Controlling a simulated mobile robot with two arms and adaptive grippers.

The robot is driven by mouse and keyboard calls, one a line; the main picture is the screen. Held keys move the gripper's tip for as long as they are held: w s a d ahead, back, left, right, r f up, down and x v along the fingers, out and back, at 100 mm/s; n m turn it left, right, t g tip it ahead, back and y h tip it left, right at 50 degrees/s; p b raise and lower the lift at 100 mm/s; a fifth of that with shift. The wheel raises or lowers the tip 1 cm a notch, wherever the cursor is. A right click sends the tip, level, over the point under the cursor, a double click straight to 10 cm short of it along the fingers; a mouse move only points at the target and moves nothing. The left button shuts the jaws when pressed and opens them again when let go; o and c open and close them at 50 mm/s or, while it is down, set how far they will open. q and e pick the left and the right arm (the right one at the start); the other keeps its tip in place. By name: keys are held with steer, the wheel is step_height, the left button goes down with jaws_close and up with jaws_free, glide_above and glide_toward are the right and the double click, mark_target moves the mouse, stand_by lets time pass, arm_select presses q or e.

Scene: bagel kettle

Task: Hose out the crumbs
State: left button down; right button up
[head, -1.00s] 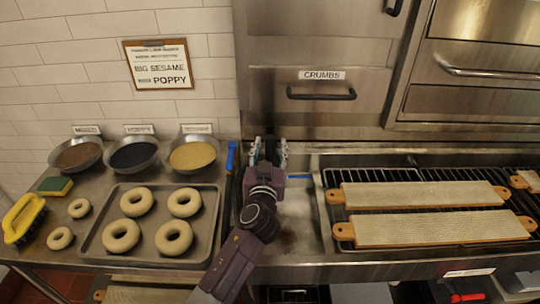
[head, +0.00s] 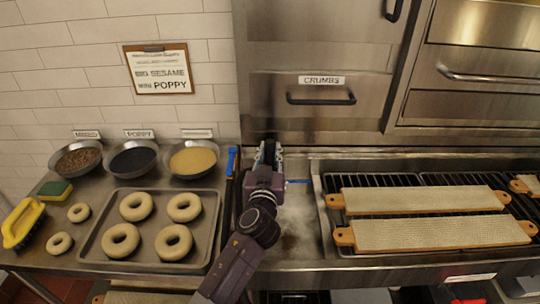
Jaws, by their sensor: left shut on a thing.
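My left gripper (head: 268,153) reaches over the steel sink area below the crumbs drawer (head: 325,113). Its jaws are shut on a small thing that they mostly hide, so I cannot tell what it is. A thin blue piece (head: 299,181), perhaps part of a hose, shows just to the right of the gripper. The drawer front bears a "CRUMBS" label (head: 322,80) and a dark handle (head: 321,97), and it is closed. Pale specks lie on the steel basin (head: 296,222) in front. My right gripper is out of view.
A tray (head: 101,258) of bagels, bowls of toppings (head: 192,160), and a blue-handled tool (head: 231,161) lie left. A yellow brush (head: 22,224) and a sponge (head: 55,190) stand far left. Long boards (head: 430,233) on a rack fill the right.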

arm_select(q)
step_height(320, 180, up, 11)
steer(key=shift+f+p, duration=0.1)
steer(key=shift+p, duration=0.3)
steer(key=shift+r+p, duration=0.45)
steer(key=shift+r, duration=0.2)
steer(key=shift+f, duration=0.15)
